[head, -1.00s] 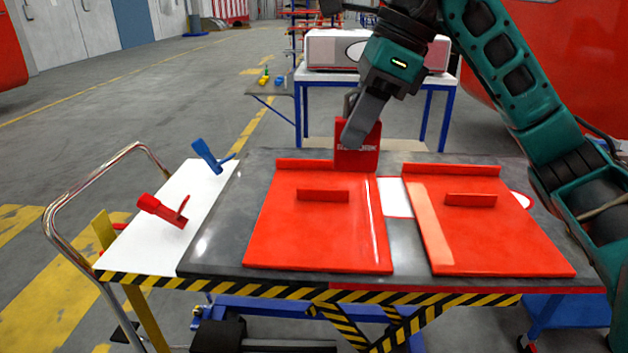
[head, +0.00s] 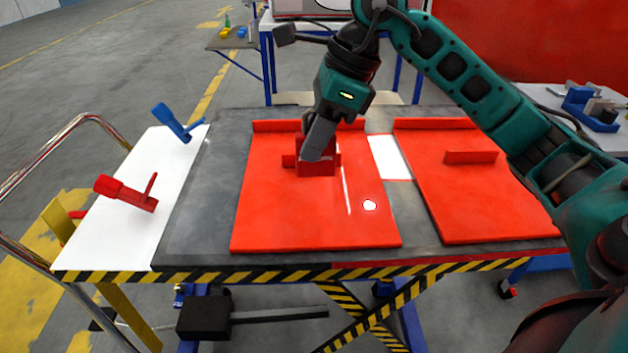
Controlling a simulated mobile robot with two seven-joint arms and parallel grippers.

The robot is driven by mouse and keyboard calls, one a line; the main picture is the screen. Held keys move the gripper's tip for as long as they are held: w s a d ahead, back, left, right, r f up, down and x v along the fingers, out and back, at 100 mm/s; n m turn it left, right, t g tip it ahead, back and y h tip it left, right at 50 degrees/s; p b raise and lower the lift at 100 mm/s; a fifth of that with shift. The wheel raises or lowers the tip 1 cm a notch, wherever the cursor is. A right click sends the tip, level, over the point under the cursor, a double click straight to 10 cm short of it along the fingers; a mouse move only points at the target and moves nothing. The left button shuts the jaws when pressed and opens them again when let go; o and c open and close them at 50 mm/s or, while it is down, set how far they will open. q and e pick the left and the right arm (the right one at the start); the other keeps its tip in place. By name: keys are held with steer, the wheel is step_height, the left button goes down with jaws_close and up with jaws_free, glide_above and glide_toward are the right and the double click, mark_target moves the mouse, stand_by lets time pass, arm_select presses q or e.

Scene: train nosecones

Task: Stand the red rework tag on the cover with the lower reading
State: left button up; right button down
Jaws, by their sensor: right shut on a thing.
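My right gripper (head: 318,148) is shut on the red rework tag (head: 318,165), held upright at the ridge of the left red cover (head: 300,215). The gripper hides part of the tag and of the ridge. I cannot tell whether the tag touches the cover. The right red cover (head: 485,205) lies beside it with its ridge (head: 470,157) bare. No reading is legible on either cover. My left gripper is not in view.
A grey lift table (head: 200,215) with a striped edge carries both covers. A white board (head: 130,220) at its left holds a red gauge-like tool (head: 125,192) and a blue one (head: 176,123). A white sheet (head: 388,157) lies between the covers.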

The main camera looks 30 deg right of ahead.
mark_target(318, 174)
step_height(318, 174, down, 5)
steer(key=shift+r, duration=0.15)
steer(key=shift+f+b, duration=0.3)
steer(key=shift+f, duration=1.25)
steer(key=shift+f, duration=0.1)
steer(key=c, duration=0.9)
jaws_free()
